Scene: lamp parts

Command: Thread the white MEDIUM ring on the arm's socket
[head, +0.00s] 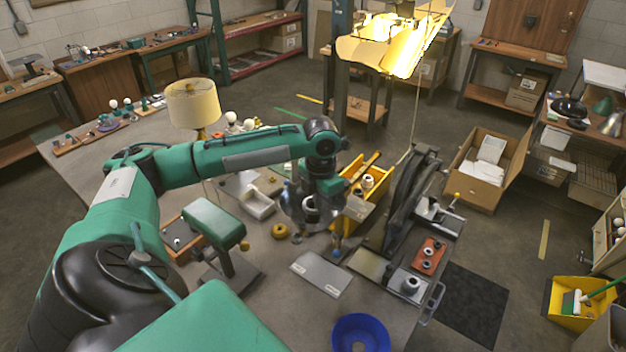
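My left gripper (318,245) points down over the middle of the workbench, its two fingertips apart and nothing clearly seen between them. A pale, ring-like part (411,284) sits on a grey plate at the right end of the bench, apart from the gripper. I cannot tell whether it is the white medium ring. A dark, upright curved structure (405,205) stands right of the gripper. I cannot make out the arm's socket on it. My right gripper is not in view.
A yellow bin (352,213) with small parts stands just behind the gripper. A grey flat plate (320,274) lies in front of the gripper, and a blue bowl (377,325) is nearer.

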